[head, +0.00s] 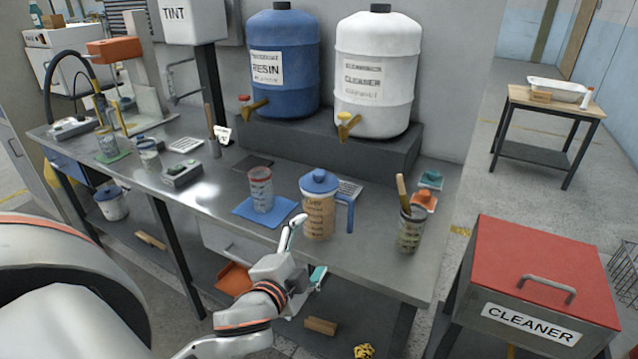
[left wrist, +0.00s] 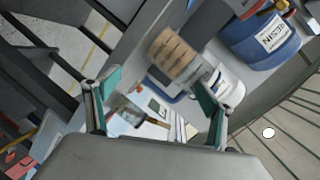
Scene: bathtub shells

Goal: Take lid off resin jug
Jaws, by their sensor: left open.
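The resin jug (head: 318,215) stands upright on the grey bench, with a tan body, dark markings and a blue handle on its right. Its blue lid (head: 319,181) is on top. My left gripper (head: 307,252) is open and empty at the bench's front edge, just left of and below the jug. One finger is close to the jug's lower left side; I cannot tell whether it touches. In the left wrist view, the tan jug body (left wrist: 172,53) shows beyond and between the open fingers of my left gripper (left wrist: 155,100). My right gripper is not in view.
A measuring cup (head: 260,190) on a blue mat stands left of the jug; a cup of sticks (head: 411,230) stands right. A blue resin drum (head: 285,95) and white cleaner drum (head: 375,110) stand behind. A red-lidded cleaner bin (head: 540,265) is at right.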

